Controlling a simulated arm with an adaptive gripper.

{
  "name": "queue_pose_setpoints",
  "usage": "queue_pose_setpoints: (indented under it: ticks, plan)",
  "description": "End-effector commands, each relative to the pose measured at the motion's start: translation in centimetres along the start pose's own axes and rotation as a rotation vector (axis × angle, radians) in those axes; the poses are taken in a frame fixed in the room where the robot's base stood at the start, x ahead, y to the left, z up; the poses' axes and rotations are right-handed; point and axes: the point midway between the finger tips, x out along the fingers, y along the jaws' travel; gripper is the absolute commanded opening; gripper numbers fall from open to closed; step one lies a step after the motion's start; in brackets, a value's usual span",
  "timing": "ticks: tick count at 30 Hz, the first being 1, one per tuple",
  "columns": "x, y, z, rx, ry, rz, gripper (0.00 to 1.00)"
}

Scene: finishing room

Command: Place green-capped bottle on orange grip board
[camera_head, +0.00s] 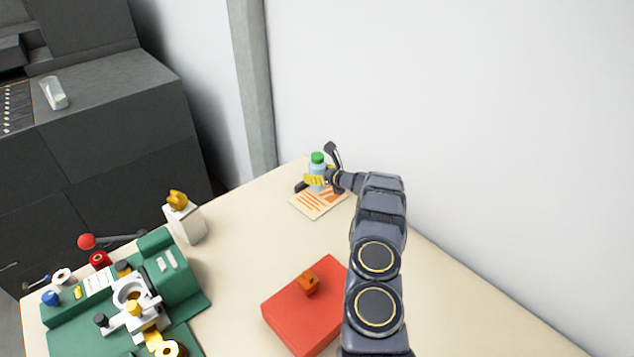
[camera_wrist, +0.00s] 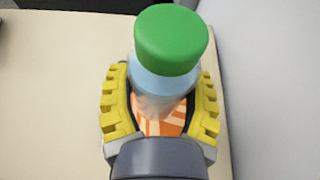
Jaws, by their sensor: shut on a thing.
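The green-capped bottle (camera_head: 317,168) is upright at the far end of the table, and it fills the middle of the wrist view (camera_wrist: 170,60). It is a clear bluish bottle with a green cap. My gripper (camera_head: 318,181) has its yellow ridged fingers on both sides of the bottle, shut on it; they also show in the wrist view (camera_wrist: 160,100). The orange grip board (camera_head: 318,207), pale with orange stripes, lies flat beneath the bottle and gripper. Whether the bottle's base touches the board is hidden.
A red box (camera_head: 290,310) with a small orange-brown block (camera_head: 307,284) sits near my arm. A white container with a yellow top (camera_head: 183,217) stands left. A green machine (camera_head: 175,270) fills the left front. A wall runs close along the right. The table between is clear.

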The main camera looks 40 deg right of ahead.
Motion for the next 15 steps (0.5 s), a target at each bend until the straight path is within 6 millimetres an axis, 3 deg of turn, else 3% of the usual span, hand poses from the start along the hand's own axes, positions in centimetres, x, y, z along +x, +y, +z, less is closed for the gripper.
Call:
queue_pose_setpoints:
  ticks: [5, 10, 15]
  plan:
    - [0.7, -0.3, -0.6, 0.002, -0.002, 0.0, 0.21]
    - [1.6, -0.3, -2.9, 0.001, -0.002, -0.002, 0.21]
    - [1.7, -0.3, -3.1, 0.001, -0.003, -0.001, 0.21]
